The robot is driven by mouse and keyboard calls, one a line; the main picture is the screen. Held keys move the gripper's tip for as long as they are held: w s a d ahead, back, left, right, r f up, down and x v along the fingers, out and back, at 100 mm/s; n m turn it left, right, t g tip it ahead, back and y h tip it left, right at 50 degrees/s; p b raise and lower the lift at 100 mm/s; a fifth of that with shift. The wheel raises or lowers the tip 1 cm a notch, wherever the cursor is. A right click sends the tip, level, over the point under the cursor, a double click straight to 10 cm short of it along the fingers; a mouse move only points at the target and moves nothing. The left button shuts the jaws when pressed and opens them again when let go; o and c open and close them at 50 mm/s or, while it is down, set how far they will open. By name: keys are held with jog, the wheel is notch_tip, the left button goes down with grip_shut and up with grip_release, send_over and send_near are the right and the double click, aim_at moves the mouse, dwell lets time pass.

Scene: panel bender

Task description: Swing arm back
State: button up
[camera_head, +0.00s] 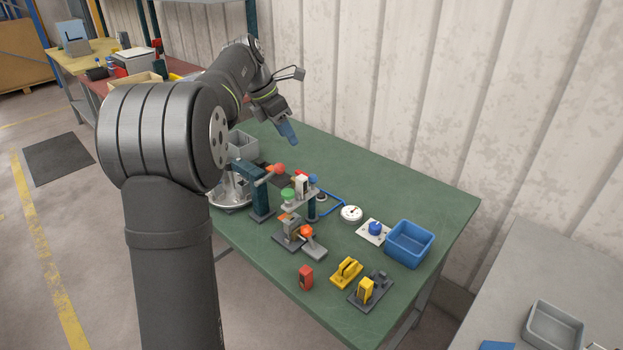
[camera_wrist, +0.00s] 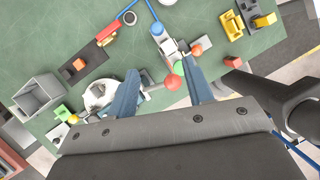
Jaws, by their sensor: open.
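A teal post with a swing arm (camera_head: 262,190) stands on the left part of the green bench in the head view. Its horizontal arm ends in an orange-red knob (camera_head: 278,168). My gripper (camera_head: 288,134) is above the bench, behind and above this fixture, and touches nothing that I can see. In the wrist view my gripper (camera_wrist: 162,90) has its two blue fingers spread wide apart with nothing held. A red ball (camera_wrist: 173,82) shows between the fingers, below them. I cannot tell for sure which fixture part it belongs to.
A blue bin (camera_head: 409,244), a white dial (camera_head: 351,213) and a blue knob on a plate (camera_head: 374,230) stand at the right. Yellow parts (camera_head: 346,272) and a red block (camera_head: 306,277) lie near the front. A grey bin (camera_head: 243,145) stands at the back left.

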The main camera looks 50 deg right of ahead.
aim_at(313, 179)
jog(key=shift+n+g, duration=0.4)
jog(key=shift+n, duration=0.5)
jog(key=x, duration=0.6)
jog(key=w+x, duration=0.1)
jog(key=x, duration=1.1)
jog(key=shift+w+d+f, duration=0.15)
jog(key=shift+w+d, duration=0.1)
jog(key=shift+d, duration=0.05)
grip_shut()
